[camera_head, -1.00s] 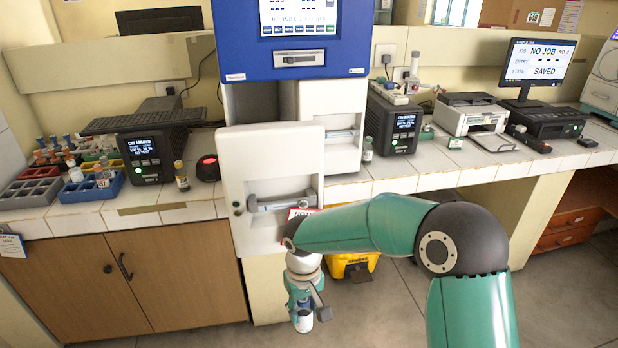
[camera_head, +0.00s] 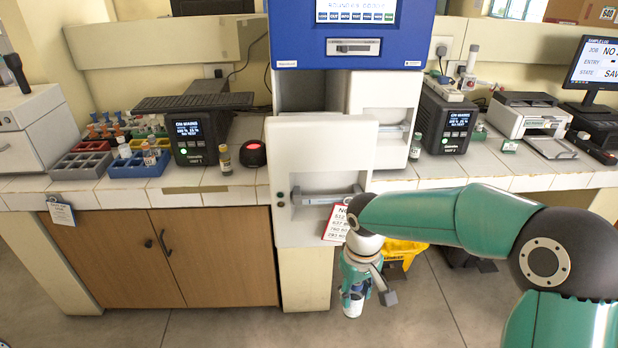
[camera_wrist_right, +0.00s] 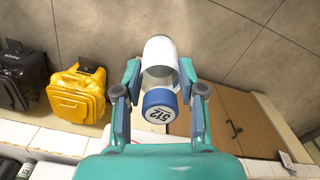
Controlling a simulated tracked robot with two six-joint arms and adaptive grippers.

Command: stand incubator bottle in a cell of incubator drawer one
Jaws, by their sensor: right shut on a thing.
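My right gripper (camera_head: 358,280) is low in front of the bench, pointing down, shut on a bottle. The incubator bottle (camera_wrist_right: 160,80) has a white body and a blue cap marked 512; its lower part shows in the head view (camera_head: 352,304). In the right wrist view the gripper's fingers (camera_wrist_right: 158,95) lie on both sides of it. The incubator has a pulled-out white drawer front (camera_head: 315,140) and a second white front (camera_head: 385,95) behind it to the right. I cannot tell which is drawer one, and their cells are hidden. My left gripper is not in view.
A card with numbers (camera_head: 338,224) hangs by the near drawer front. The bench (camera_head: 225,190) carries a blue rack (camera_head: 135,168), an amber vial (camera_head: 225,160) and a round red-topped device (camera_head: 253,153). A yellow bag (camera_wrist_right: 78,97) stands on the floor. Floor in front is clear.

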